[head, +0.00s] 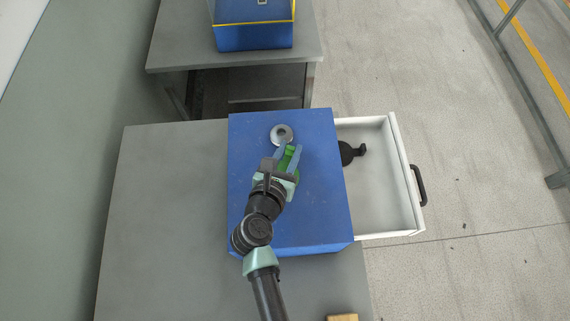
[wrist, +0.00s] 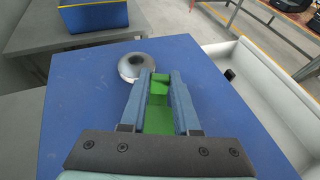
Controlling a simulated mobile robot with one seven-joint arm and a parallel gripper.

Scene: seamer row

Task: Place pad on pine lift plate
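My gripper (head: 290,149) is over the blue cabinet top, its fingers closed on both sides of a green piece (head: 289,163). In the wrist view the green piece (wrist: 158,119) fills the gap between the fingers. Whether it touches the top is unclear. A grey metal disc (head: 281,134) with a central hollow or hole sits on the cabinet top just beyond the fingertips; it also shows in the wrist view (wrist: 136,67), ahead and left of the fingers. No piece is clearly marked as the pad or the pine lift plate.
The blue cabinet (head: 320,205) stands on a grey table (head: 165,205). An open white drawer (head: 385,205) at its right holds a black round piece with a handle (head: 348,153). A tan block (head: 342,318) shows at the bottom edge. Another bench (head: 180,45) carries a blue box (head: 252,37).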

